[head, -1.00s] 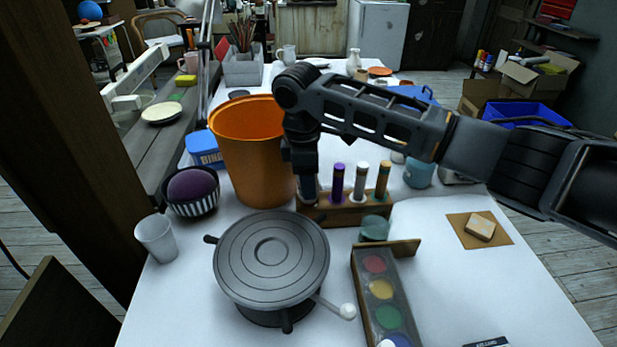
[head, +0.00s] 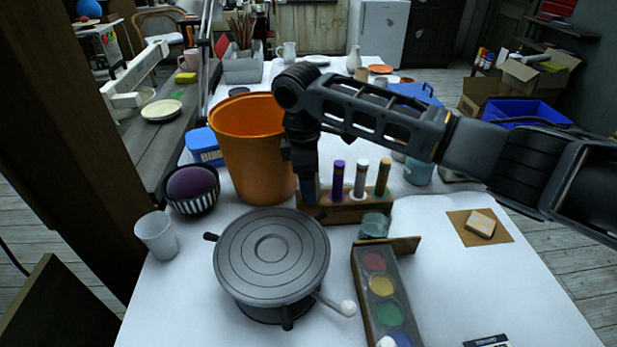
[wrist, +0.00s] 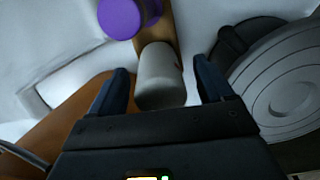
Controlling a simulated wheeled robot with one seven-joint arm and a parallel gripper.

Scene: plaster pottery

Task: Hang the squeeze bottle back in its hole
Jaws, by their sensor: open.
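The wooden rack (head: 345,212) stands on the white table with a purple-topped bottle (head: 338,180), a white-topped bottle (head: 360,178) and an orange-brown-topped bottle (head: 383,178) upright in it. My gripper (head: 310,196) points down at the rack's left end. In the wrist view, a pale grey cylinder (wrist: 160,80), which looks like the squeeze bottle, stands between my open fingers, in line with the rack (wrist: 155,28) and the purple top (wrist: 122,15). Its lower end is hidden, so I cannot tell how deep it sits in its hole.
An orange bucket (head: 250,150) stands close left of my gripper. A grey turntable (head: 272,255) is in front, with a paint box (head: 362,285) and a small teal jar (head: 374,225) to its right. A bowl with a purple ball (head: 192,186) and a white cup (head: 156,235) are at left.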

